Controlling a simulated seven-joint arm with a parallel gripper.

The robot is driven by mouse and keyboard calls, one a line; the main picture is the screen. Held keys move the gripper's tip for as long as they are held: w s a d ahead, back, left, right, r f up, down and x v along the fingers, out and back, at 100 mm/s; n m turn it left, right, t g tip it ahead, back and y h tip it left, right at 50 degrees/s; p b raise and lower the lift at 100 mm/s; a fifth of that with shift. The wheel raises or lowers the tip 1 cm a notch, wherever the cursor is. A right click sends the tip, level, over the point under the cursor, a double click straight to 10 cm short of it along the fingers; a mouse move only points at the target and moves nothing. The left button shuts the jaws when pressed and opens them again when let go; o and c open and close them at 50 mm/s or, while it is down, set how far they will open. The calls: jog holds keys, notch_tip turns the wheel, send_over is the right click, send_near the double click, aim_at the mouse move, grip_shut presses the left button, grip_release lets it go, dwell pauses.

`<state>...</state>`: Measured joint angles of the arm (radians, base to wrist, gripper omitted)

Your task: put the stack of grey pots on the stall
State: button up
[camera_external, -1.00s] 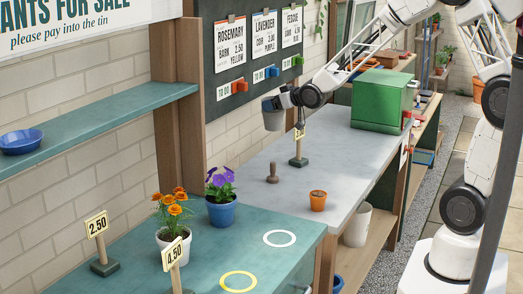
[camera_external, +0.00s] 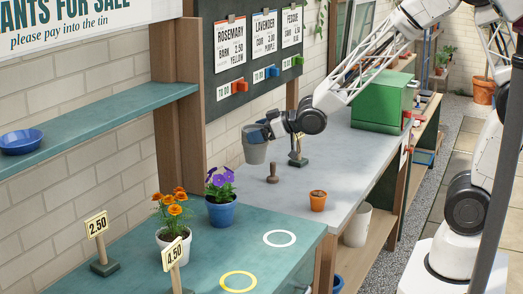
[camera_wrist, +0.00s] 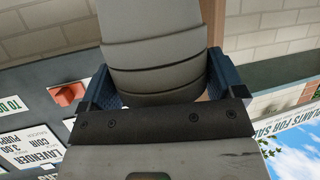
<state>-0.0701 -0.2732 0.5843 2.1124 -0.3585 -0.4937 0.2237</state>
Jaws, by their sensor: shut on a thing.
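The stack of grey pots (camera_external: 255,148) hangs in my gripper (camera_external: 262,131), above the grey bench and clear of its top. In the wrist view the stack (camera_wrist: 152,45) fills the upper middle, with several nested rims showing. My gripper's blue fingers (camera_wrist: 156,88) are shut on it from both sides. The stall (camera_external: 215,262) is the teal counter at the front. It bears a white ring (camera_external: 279,239) and a yellow ring (camera_external: 238,281), both with nothing standing in them.
On the stall stand an orange-flowered pot (camera_external: 173,240), a purple-flowered blue pot (camera_external: 221,212) and price signs (camera_external: 97,228) (camera_external: 174,256). The bench (camera_external: 325,160) holds a brown peg (camera_external: 272,174), a terracotta pot (camera_external: 317,201), a sign stand (camera_external: 298,158) and a green box (camera_external: 382,100).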

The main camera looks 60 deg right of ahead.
jog(key=s+a+f+n+g+y, duration=0.1)
jog(key=s+a+n+g+y, duration=0.1)
jog(key=s+a, duration=1.1)
jog(key=s+a+f+n+g+y, duration=0.2)
jog(key=s+a+n+y, duration=0.3)
jog(key=s+a, duration=0.8)
jog(key=shift+s+a+f+n+g+y, duration=0.2)
jog(key=shift+a+f+n+g+y, duration=0.15)
jog(key=shift+g, duration=0.25)
jog(key=shift+w, duration=0.15)
jog(key=w+a+f, duration=0.1)
jog(key=w+a, duration=0.9)
jog(key=w, duration=0.2)
jog(key=shift+f, duration=0.2)
jog(key=shift+w, duration=0.1)
jog(key=shift+f, duration=1.75)
jog(key=shift+f, duration=0.1)
